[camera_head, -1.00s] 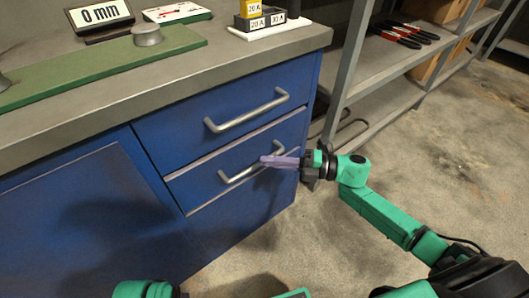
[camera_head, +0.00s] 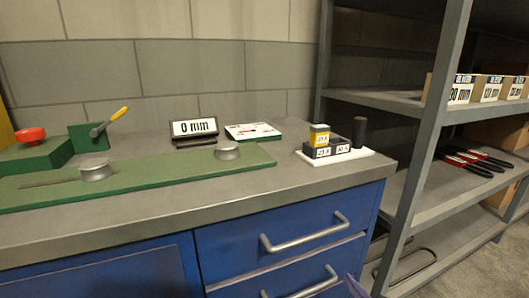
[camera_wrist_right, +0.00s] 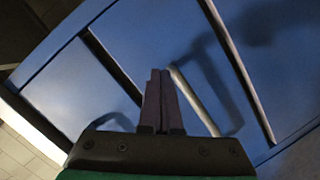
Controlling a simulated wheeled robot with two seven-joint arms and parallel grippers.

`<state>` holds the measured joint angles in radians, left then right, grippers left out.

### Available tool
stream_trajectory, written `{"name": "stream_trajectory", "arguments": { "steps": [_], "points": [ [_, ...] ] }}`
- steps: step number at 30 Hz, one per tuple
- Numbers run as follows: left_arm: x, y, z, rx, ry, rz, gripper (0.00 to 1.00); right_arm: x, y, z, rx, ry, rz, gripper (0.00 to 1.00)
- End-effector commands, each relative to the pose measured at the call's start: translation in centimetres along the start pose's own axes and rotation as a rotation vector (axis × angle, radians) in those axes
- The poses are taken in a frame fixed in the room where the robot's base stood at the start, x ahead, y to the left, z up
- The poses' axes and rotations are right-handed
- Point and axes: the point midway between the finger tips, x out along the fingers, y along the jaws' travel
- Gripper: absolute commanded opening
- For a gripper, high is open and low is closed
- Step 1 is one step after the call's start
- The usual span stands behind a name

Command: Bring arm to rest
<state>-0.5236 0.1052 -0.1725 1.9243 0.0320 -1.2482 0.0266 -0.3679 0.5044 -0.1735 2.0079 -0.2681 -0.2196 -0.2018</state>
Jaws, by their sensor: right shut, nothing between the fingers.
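My right gripper (camera_head: 355,288) shows only as a purple fingertip at the bottom edge of the head view, in front of the blue cabinet and just right of the lower drawer handle (camera_head: 316,284). In the right wrist view the two dark fingers (camera_wrist_right: 161,100) lie together, shut and empty. Behind them a drawer handle (camera_wrist_right: 193,98) runs past on the right, and I cannot tell the gap between. The rest of the right arm is below the head view. My left gripper is not in view.
The upper drawer handle (camera_head: 305,233) sticks out from the blue cabinet. Above are the grey worktop (camera_head: 230,199), a green fixture (camera_head: 135,179), a display reading 0 mm (camera_head: 194,130) and a white tray (camera_head: 362,153) with blocks. Grey shelving (camera_head: 425,135) stands at the right.

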Motion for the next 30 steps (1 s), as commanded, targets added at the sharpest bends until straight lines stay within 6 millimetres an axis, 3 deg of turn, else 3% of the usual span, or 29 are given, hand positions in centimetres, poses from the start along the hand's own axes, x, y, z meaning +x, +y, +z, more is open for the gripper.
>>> {"name": "stream_trajectory", "arguments": {
  "steps": [4,9,20,24,30],
  "points": [
    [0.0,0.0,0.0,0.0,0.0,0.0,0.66,-2.9,-2.9,3.6,0.288,-0.321,-0.07,0.0],
    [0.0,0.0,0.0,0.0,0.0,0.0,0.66,-7.4,-6.8,5.7,0.519,-0.597,-0.177,0.0],
    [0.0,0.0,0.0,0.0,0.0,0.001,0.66,-17.3,-12.9,5.2,0.819,-1.009,-0.412,0.0],
    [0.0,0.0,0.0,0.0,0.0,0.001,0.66,-15.8,-17.3,8.2,0.813,-1.048,-0.45,0.0],
    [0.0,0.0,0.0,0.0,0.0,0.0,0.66,-15.4,-23.6,11.9,0.82,-1.108,-0.505,0.0]
  ]
}}
